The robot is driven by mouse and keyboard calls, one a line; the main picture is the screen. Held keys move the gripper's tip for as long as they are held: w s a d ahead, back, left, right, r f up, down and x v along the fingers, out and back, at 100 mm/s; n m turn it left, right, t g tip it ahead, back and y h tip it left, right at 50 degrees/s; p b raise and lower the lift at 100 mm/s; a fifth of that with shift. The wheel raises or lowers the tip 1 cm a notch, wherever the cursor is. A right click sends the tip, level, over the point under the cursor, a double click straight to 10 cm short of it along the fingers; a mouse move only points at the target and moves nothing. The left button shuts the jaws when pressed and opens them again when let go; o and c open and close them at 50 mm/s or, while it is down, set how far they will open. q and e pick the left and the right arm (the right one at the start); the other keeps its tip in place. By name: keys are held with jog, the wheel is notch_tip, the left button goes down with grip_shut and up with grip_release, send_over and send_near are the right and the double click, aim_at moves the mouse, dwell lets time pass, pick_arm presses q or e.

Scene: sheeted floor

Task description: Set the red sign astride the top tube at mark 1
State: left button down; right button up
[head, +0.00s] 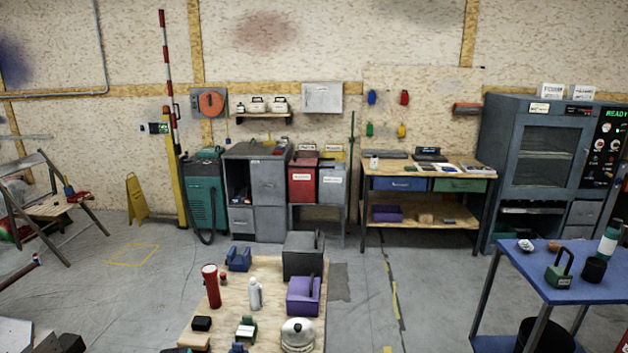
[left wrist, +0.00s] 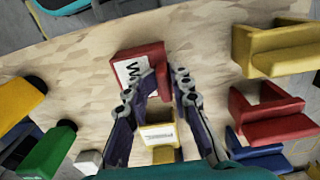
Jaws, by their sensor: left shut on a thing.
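In the left wrist view my left gripper (left wrist: 165,78) is shut on a red block-like piece with a white lettered face, which I take to be the red sign (left wrist: 150,52). It is over or on a light wooden surface (left wrist: 80,60); I cannot tell whether it touches it. The fingers hide part of the sign. Neither gripper can be made out in the head view, and my right gripper is in no view. I cannot identify the top tube or mark 1 in either view.
In the wrist view, a yellow labelled piece (left wrist: 157,134) lies between the fingers. Red (left wrist: 275,128) and yellow (left wrist: 275,65) notched pieces are at right, a green block (left wrist: 45,155) at left. The head view shows a cluttered wooden table (head: 262,275) and a blue table (head: 545,288) at right.

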pick_arm(q)
jog(key=shift+r+p, duration=2.15)
jog(key=shift+r, duration=1)
